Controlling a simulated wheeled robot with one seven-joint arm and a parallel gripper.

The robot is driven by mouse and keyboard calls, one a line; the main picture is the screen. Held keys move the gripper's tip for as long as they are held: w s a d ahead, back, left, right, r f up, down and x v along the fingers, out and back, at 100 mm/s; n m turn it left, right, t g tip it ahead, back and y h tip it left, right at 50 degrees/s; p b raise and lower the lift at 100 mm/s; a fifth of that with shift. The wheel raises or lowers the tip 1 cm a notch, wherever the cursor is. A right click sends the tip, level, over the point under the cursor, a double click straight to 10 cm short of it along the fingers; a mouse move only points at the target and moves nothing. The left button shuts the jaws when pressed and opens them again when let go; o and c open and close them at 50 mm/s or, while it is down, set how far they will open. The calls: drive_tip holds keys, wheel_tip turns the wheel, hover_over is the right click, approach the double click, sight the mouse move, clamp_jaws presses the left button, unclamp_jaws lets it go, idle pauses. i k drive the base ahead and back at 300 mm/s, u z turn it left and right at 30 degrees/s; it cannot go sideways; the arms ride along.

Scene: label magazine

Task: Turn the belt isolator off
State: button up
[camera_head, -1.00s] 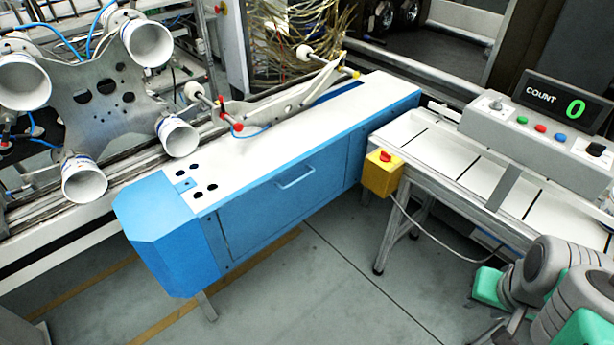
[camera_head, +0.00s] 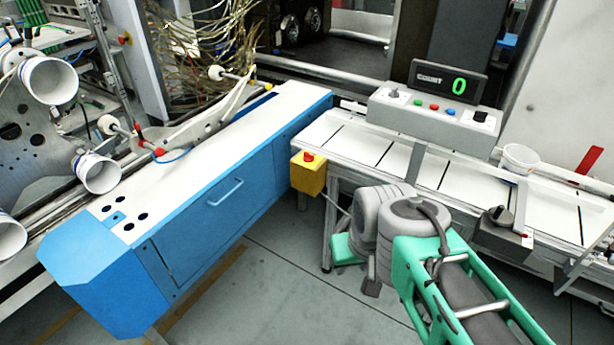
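I cannot tell for certain which part is the belt isolator. A black switch (camera_head: 480,117) sits at the right end of the grey control box (camera_head: 430,112) behind the white belt table (camera_head: 345,140). A silver selector knob (camera_head: 393,94) is at the box's left end, with green, red and blue buttons between. A dark grey unit with a black round top (camera_head: 497,226) is at the table's front edge. My green and grey arm shows at the lower right; my gripper is not in view.
A yellow box with a red button (camera_head: 308,172) hangs at the table's left end. A blue machine cabinet (camera_head: 200,215) stands at left. A COUNT display (camera_head: 449,82) reads 0. A white cup (camera_head: 520,158) and red strip (camera_head: 588,160) are at right. Floor (camera_head: 270,290) is clear between.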

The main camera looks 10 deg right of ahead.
sight(308, 157)
drive_tip(key=u, duration=0.2)
drive_tip(key=i, duration=0.7)
drive_tip(key=u, duration=0.8)
drive_tip(key=i, duration=1.1)
drive_tip(key=u, duration=0.35)
